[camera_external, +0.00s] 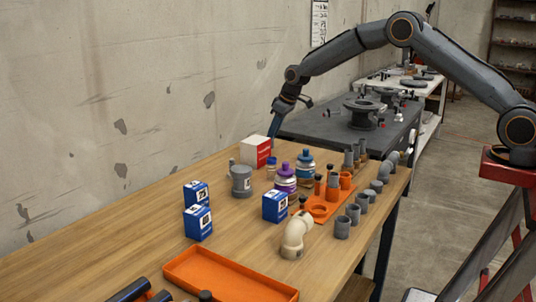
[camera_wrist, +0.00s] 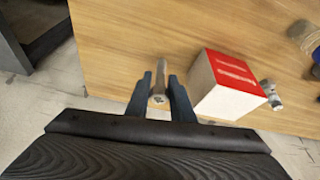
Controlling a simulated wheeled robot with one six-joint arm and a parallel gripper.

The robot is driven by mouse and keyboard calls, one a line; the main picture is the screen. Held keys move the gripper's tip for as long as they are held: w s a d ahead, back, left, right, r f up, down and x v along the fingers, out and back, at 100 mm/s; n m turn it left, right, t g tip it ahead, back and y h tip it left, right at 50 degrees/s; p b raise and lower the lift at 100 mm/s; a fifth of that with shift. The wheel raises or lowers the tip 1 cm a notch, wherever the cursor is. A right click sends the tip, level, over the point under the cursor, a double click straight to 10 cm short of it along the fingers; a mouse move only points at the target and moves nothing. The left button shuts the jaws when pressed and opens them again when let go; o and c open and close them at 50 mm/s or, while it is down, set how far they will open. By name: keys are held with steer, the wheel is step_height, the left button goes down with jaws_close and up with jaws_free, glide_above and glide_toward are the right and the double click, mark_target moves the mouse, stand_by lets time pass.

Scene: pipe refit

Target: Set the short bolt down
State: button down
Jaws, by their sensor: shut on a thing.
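My gripper (camera_wrist: 160,92) is shut on the short bolt (camera_wrist: 158,98), a grey metal piece that shows between the two dark fingers in the wrist view. The fingers are over the wooden table, close to its edge, just left of a red and white box. In the external view my gripper (camera_external: 272,137) points down at the back of the table, behind the box. The bolt cannot be made out there. I cannot tell whether it touches the tabletop.
The red and white box (camera_external: 256,151) stands close to my gripper. Grey pots, bottles, blue boxes and an orange tray (camera_external: 230,274) stand on the wooden table (camera_external: 130,240). A dark workbench (camera_external: 335,124) is behind. The table's left part is fairly clear.

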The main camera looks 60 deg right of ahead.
steer(key=shift+f, duration=1)
steer(key=shift+f, duration=0.2)
steer(key=c, duration=1.5)
jaws_free()
steer(key=shift+c, duration=0.2)
